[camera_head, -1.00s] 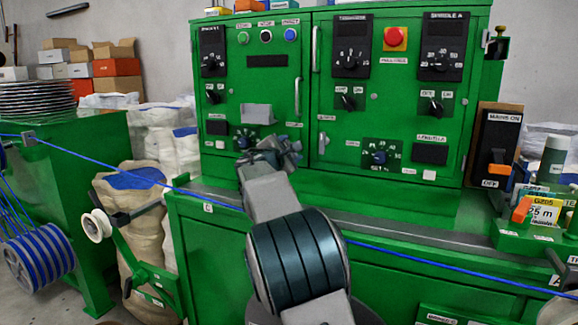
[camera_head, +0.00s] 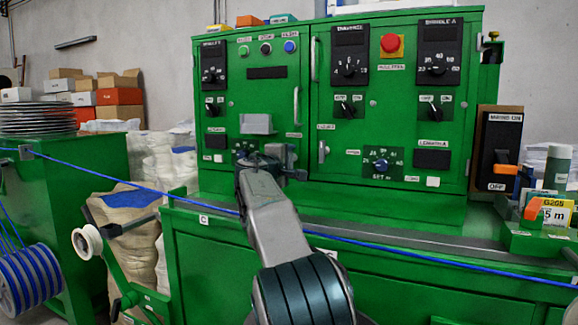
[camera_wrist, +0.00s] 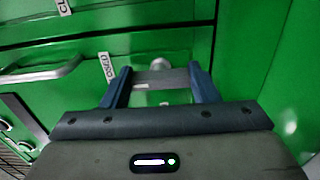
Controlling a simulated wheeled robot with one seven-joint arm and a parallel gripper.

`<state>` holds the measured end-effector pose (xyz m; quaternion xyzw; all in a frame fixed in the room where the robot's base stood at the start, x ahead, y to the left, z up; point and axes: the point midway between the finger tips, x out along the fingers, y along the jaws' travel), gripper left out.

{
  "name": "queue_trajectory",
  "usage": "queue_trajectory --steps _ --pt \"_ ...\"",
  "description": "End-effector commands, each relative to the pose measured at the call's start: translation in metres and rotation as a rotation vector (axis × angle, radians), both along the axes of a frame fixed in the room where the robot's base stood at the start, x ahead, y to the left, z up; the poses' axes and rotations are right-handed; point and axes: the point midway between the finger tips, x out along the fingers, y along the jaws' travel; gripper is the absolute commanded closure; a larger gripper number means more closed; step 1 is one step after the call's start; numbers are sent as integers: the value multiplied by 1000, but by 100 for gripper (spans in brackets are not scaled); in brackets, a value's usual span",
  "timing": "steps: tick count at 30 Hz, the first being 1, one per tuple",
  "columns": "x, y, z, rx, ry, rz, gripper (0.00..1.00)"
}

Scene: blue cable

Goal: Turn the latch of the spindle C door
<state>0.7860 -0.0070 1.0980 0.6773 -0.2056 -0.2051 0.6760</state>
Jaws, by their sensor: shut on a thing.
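A green cabinet (camera_head: 270,102) with two doors fills the middle of the head view. My gripper (camera_head: 287,160) is at the lower right of the left door, below a small "closed" label (camera_head: 293,135), and hides the latch there. In the wrist view, my gripper (camera_wrist: 159,72) has its two blue fingers on either side of a pale metal latch (camera_wrist: 160,80), with a round pivot above it. The gripper is shut on this latch. The lettering over the left door is too small to read surely.
The right door's latch (camera_head: 323,152) is just right of my gripper. A grey box (camera_head: 257,124) juts out above it, and a door handle (camera_head: 296,104) stands higher. A blue cable (camera_head: 390,245) runs across in front of the cabinet.

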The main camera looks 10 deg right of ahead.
Motion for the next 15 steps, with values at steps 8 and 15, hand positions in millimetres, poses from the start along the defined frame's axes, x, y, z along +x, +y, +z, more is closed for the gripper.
queue_trajectory --steps 8,15 --pt "0 1 0 12 -8 2 68" --pt "0 1 0 12 -8 2 40"
